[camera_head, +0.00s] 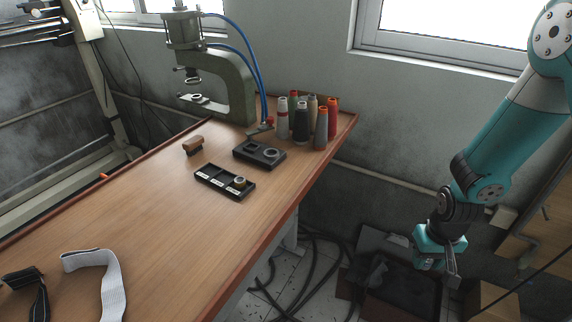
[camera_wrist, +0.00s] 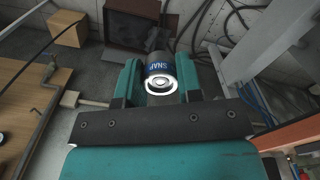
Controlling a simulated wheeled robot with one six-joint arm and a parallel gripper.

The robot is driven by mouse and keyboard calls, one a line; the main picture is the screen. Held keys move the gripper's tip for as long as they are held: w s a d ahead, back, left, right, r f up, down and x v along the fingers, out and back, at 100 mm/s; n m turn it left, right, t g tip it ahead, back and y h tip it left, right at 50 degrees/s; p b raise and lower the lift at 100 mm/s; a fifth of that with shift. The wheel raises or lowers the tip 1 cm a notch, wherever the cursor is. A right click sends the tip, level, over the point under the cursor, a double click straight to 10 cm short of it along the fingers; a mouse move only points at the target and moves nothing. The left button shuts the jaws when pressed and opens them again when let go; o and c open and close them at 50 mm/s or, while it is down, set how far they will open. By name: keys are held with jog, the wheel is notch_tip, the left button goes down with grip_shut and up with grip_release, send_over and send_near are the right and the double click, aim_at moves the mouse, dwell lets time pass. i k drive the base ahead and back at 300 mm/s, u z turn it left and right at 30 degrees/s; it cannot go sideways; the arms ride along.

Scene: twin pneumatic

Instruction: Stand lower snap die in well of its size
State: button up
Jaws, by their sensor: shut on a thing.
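My gripper (camera_wrist: 160,78) is shut on a dark cylindrical die (camera_wrist: 159,67) with a blue band reading "SNAP" and a bright ringed end facing the wrist camera. In the head view my gripper (camera_head: 438,262) hangs at the lower right, off the table and beyond its right edge; the die is too small to make out there.
A green press (camera_head: 237,85) with blue hoses stands at the back of the table (camera_head: 140,215). Several thread spools (camera_head: 301,122) stand right of the block. A wooden-handled brush (camera_head: 193,144) is to its left. White webbing (camera_head: 108,285) lies in front. Boxes and cables cover the floor below my gripper.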

aim_at(224, 180)
jog(key=i, duration=0.1)
jog(key=u, duration=0.9)
